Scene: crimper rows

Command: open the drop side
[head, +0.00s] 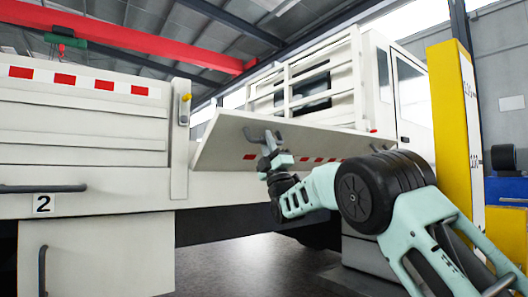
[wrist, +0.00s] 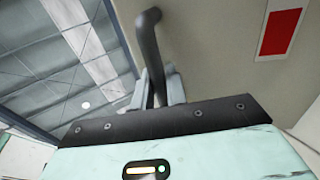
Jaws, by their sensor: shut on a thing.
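The drop side (head: 300,142) is a pale panel on the truck with red and white marks along its lower edge. It is tilted outward from the truck, partly swung down. My gripper (head: 268,145) is at its face, shut on a dark bar handle. In the wrist view the handle (wrist: 150,45) rises from between my gripper's fingers (wrist: 162,90) in front of the panel (wrist: 215,50). A red mark (wrist: 280,32) shows on the panel at the upper right. The far end of the drop side is partly hidden by my arm.
A fixed side panel (head: 90,125) with a post and yellow knob (head: 186,97) stands at left. The cab (head: 400,90) and a yellow column (head: 452,130) stand at right. Floor shows below the drop side.

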